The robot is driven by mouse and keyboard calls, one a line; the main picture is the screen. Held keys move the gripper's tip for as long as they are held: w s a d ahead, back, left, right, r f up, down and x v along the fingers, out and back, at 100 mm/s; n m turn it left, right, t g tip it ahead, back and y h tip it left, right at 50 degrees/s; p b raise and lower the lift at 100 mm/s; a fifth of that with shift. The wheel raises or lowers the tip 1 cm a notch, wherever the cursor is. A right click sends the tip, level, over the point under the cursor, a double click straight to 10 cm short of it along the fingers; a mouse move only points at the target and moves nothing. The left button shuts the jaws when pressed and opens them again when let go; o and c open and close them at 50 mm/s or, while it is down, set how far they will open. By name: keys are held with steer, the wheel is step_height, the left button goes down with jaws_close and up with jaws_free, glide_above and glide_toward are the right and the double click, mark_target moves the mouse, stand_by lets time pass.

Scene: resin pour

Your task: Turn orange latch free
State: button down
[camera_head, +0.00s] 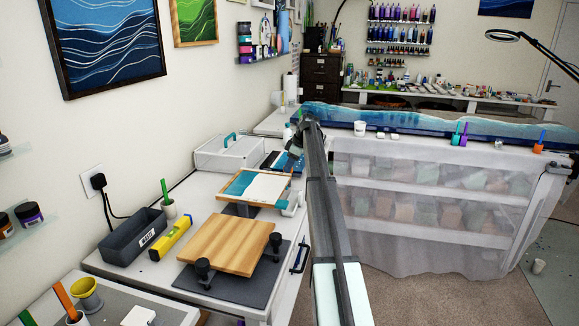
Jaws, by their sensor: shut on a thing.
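My arm reaches away from the lower middle, and my gripper (295,158) is at its far end, over the back of the left bench. The gripper is small and partly hidden by my own arm links. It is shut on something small. A small orange spot (291,171), which looks like the orange latch, shows right under it, so the latch seems to be between the fingers. The latch's angle is too small to read. A wood-framed panel (260,187) with a teal and white face lies just left and in front of it.
A wooden board (229,244) on a dark mat, a yellow level (171,239) and a grey bin (132,242) are on the bench. A white case (225,153) stands behind. A long blue resin slab (430,124) on a sheeted table is to the right.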

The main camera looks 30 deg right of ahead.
steer(key=shift+s+f, duration=0.1)
steer(key=shift+f, duration=0.05)
steer(key=c, duration=1.1)
jaws_free()
steer(key=v, duration=1.4)
steer(key=shift+a, duration=0.1)
